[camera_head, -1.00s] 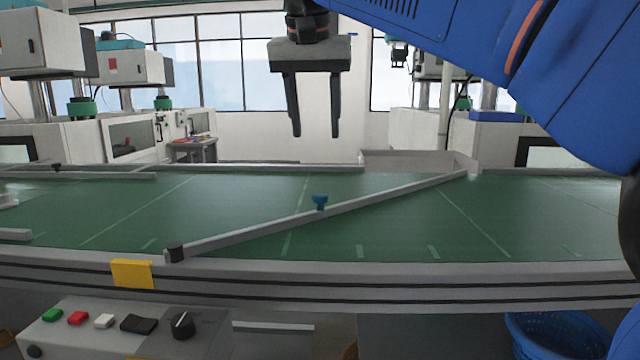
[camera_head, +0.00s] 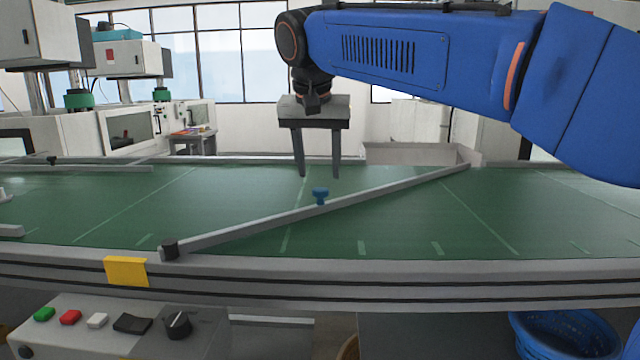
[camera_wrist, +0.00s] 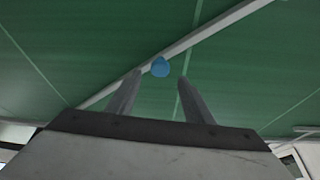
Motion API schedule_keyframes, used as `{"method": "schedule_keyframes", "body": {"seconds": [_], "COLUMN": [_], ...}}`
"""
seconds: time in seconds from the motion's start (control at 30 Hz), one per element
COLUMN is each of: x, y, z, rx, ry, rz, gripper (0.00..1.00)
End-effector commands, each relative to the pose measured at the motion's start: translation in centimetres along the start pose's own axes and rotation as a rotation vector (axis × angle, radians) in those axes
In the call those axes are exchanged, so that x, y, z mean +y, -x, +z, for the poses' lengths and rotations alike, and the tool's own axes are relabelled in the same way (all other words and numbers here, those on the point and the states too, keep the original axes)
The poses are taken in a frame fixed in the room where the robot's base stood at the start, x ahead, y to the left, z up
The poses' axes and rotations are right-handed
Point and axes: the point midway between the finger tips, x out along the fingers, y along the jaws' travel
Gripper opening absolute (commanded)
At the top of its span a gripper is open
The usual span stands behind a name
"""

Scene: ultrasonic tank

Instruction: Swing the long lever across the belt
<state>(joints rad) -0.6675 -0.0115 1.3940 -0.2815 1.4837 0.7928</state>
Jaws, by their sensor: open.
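The long lever (camera_head: 385,192) is a grey bar lying slantwise across the green belt. It runs from a dark pivot (camera_head: 169,249) at the near left edge to the far right edge. A blue knob (camera_head: 320,194) stands up from its middle. My gripper (camera_head: 319,175) points down, open and empty, above the belt and above the knob in the head view. In the wrist view the lever (camera_wrist: 215,27) crosses the picture. The blue knob (camera_wrist: 160,67) shows in line with the gap between my two fingers (camera_wrist: 157,77), apart from both.
The green belt (camera_head: 400,235) is otherwise bare around the lever. A shorter grey bar (camera_head: 85,168) lies at the far left. A grey bin (camera_head: 410,155) stands behind the belt's far edge. A control panel (camera_head: 115,325) and a blue basket (camera_head: 570,335) are in front, below the belt.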

Motion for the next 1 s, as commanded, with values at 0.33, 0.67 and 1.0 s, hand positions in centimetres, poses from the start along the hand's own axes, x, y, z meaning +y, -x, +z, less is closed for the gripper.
{"method": "schedule_keyframes", "body": {"seconds": [0.33,0.67,1.0], "x": [0.0,0.0,0.0], "y": [-4.5,-5.2,-5.2], "z": [0.0,0.0,0.0], "rx": [-0.001,0.0,0.0], "ry": [0.0,0.0,0.0], "rz": [0.001,-0.001,0.0], "gripper": [0.47,0.47,0.0]}}
